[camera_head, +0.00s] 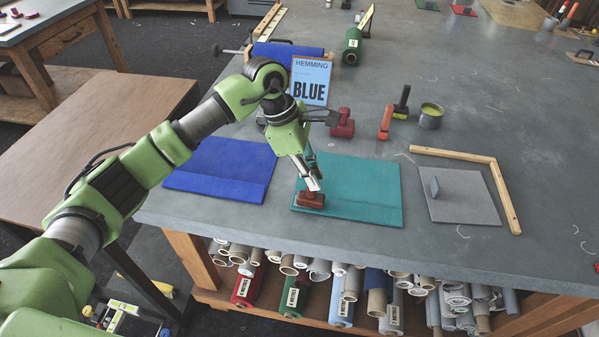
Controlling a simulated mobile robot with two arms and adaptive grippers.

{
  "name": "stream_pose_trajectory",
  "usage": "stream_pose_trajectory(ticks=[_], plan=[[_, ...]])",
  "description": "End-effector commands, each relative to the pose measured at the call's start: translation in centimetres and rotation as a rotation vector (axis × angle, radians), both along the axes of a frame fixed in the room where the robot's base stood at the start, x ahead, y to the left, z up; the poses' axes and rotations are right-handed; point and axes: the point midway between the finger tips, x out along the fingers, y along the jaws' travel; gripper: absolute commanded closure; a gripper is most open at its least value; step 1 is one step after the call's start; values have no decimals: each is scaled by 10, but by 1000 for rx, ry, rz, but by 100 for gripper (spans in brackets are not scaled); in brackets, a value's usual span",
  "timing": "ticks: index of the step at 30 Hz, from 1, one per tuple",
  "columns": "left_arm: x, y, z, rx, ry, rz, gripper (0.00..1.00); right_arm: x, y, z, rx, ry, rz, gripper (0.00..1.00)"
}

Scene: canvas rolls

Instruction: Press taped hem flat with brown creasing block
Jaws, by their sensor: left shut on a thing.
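My left gripper (312,183) points down over the left part of a teal canvas sheet (365,187) and is shut on the brown creasing block (311,201). The block sits at the sheet's front left, low over or touching it; I cannot tell which. A band that looks like a hem runs along the sheet's front edge, and the block is at its left end. The tape cannot be made out. My right gripper is out of view.
A blue canvas sheet (222,168) lies to the left, and a grey sheet (459,196) beside a wooden corner frame (505,192) to the right. Behind stand a HEMMING BLUE sign (310,78), a dark red block (342,124), an orange-red tool (386,122) and a tin (431,117).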

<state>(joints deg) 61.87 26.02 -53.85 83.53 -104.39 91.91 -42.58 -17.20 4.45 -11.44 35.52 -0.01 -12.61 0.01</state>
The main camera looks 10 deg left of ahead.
Motion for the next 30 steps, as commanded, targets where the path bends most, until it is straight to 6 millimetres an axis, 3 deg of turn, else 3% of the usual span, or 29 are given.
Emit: stream_pose_trajectory(ticks=[7,18,30], plan=[[-1,-4,-2,3,2,-2,100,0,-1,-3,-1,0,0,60],[-1,-30,-2,2,2,-3,100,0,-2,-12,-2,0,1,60],[-1,-31,-2,3,3,-2,100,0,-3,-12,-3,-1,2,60]])
